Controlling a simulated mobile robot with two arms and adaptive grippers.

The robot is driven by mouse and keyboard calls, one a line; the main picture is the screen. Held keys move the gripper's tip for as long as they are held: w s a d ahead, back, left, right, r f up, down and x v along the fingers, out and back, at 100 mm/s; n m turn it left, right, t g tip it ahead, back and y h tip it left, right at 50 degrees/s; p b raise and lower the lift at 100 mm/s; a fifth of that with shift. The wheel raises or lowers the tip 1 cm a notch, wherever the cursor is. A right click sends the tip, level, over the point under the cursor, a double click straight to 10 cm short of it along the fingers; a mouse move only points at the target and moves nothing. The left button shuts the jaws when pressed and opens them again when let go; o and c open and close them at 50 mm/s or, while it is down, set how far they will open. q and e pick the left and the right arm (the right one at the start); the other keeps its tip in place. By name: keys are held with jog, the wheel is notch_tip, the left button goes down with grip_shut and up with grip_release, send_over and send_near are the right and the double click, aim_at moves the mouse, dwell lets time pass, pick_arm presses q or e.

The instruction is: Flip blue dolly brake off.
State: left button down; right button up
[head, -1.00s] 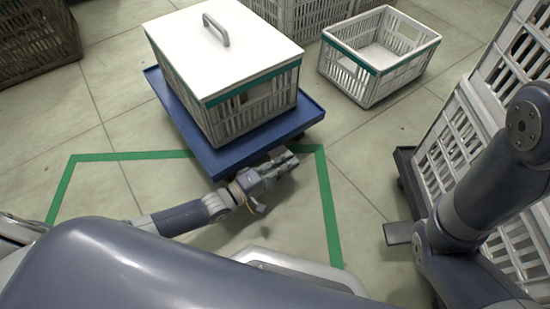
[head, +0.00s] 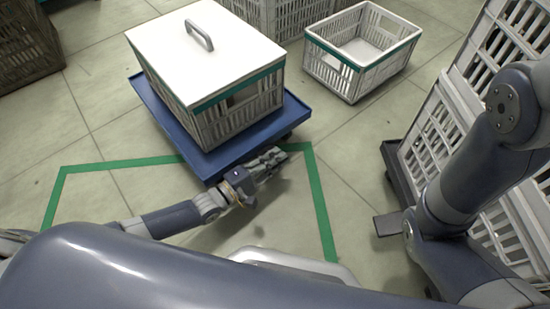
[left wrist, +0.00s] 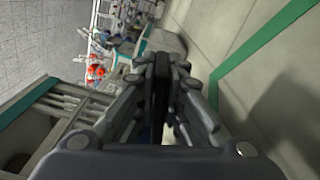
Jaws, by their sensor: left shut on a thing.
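The blue dolly (head: 160,108) stands on the floor, carrying a white crate (head: 235,118) with a green band and a white lid. My left gripper (head: 280,157) is low at the dolly's near right edge. In the left wrist view the fingers (left wrist: 162,72) are close together around a thin dark piece, which I take to be the dolly's brake. The brake is mostly hidden by the fingers, and its position cannot be read. My right arm (head: 470,190) shows at the right, with its gripper out of view.
Tall white crates (head: 440,130) stand on a dark dolly (head: 396,172) at the right, beside my right arm. A green floor line (head: 322,205) runs around clear floor in front of the blue dolly.

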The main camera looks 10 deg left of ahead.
pick_arm(q)
jog(key=c, duration=1.7)
grip_release()
jog(key=v, duration=1.2)
